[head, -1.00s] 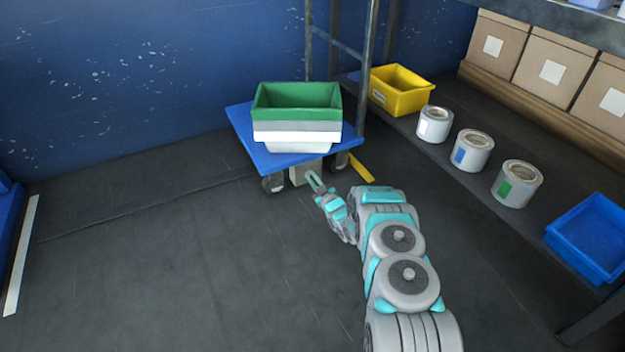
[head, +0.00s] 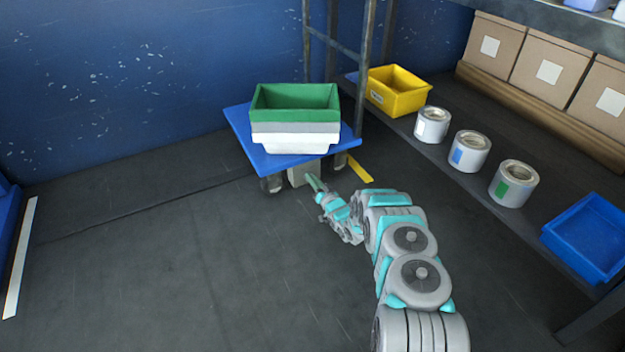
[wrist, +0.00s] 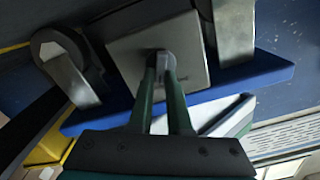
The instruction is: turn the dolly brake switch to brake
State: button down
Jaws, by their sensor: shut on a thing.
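The blue dolly (head: 262,156) stands by the back wall with stacked green, grey and white bins (head: 297,118) on it. A grey brake box (head: 301,174) hangs under its front edge; its square plate (wrist: 126,52) fills the upper middle of the wrist view. A small grey switch knob (wrist: 160,58) sits on that plate. My gripper (head: 314,182) reaches the box from the front right. In the wrist view its two dark green fingers (wrist: 161,68) are shut on the knob. The fingertips hide most of the knob, and I cannot read which way it points.
Dolly casters (head: 272,184) flank the box, close to my fingers. A shelf on the right holds a yellow bin (head: 397,92), several cans and a blue tray (head: 590,238). A yellow floor strip (head: 360,168) lies right of the dolly.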

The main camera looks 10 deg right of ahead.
jog(key=shift+m, duration=0.6)
jog(key=c, duration=0.9)
grip_release()
jog(key=shift+o, duration=0.2)
jog(key=shift+s+d, duration=0.1)
jog(key=p+v, duration=0.1)
jog(key=v, duration=0.6)
jog(key=shift+s, duration=0.25)
